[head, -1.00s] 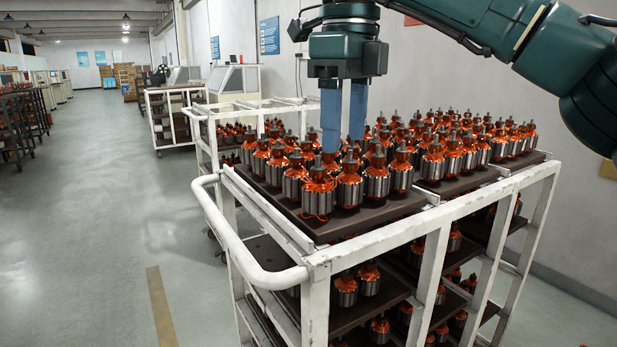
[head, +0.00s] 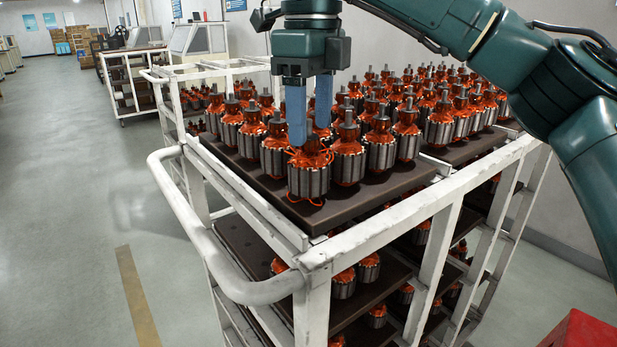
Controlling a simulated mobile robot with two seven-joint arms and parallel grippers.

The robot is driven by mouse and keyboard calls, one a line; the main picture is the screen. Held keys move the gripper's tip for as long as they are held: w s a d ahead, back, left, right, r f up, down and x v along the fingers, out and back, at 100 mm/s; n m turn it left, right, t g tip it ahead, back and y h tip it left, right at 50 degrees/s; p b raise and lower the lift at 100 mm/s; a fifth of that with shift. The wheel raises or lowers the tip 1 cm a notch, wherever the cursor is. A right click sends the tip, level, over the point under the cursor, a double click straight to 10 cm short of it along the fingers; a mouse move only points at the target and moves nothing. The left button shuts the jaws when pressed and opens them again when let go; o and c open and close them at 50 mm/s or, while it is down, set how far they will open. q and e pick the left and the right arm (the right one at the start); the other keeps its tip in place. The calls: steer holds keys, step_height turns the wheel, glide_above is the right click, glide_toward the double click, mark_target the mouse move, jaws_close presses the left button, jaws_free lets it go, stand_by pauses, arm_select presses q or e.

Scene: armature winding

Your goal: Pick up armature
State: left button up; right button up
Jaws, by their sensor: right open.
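Several armatures with orange copper windings and silver cores stand upright in rows on dark trays on the top of a white cart. My right gripper (head: 309,135) points straight down with its blue fingers apart. It is at the top of the nearest armature (head: 309,173), at the front corner of the dark tray (head: 345,208). The fingers are on either side of this armature's upper end, and its shaft tip is hidden. I cannot tell whether the fingers touch it. The armature still stands on the tray. My left gripper is not in view.
Neighbouring armatures stand close behind and to the right. The white cart (head: 440,205) has a curved handle (head: 225,275) in front and lower shelves with more armatures. A red object (head: 580,333) is at the bottom right. The floor on the left is clear.

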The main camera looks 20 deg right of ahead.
mark_target(309, 135)
steer(key=shift+w+f, duration=0.15)
steer(key=shift+f, duration=1.2)
steer(key=shift+w+f, duration=0.1)
steer(key=shift+f, duration=1.2)
steer(key=shift+a, duration=0.1)
steer(key=shift+c, duration=0.4)
steer(key=c, duration=1)
steer(key=shift+o, duration=0.2)
steer(key=shift+r, duration=0.1)
